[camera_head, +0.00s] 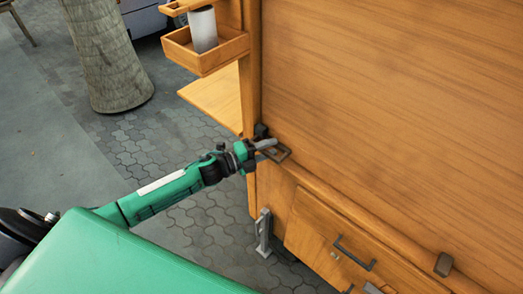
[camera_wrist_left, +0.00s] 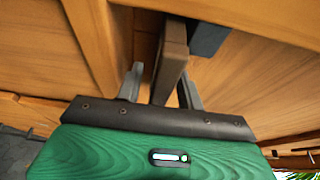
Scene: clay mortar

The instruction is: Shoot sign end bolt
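The large wooden panel (camera_head: 400,90) has a dark bolt block (camera_head: 261,131) at its lower left corner. A similar dark block (camera_head: 443,264) sits on the ledge at lower right. My left gripper (camera_head: 272,149) is at the corner bolt. In the left wrist view its two grey fingers (camera_wrist_left: 161,88) stand apart, one on each side of a brown-grey bolt bar (camera_wrist_left: 172,58). A gap shows between the left finger and the bar; contact on the right side is unclear. A dark blue-grey block (camera_wrist_left: 208,38) is behind the bar. My right gripper is not seen.
Below the panel are a wooden drawer (camera_head: 318,240) with a dark handle (camera_head: 353,252) and a grey metal leg fitting (camera_head: 264,233). A small wooden box (camera_head: 190,52) holds a white cylinder (camera_head: 203,30). A tree trunk (camera_head: 105,55) stands on open paving at left.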

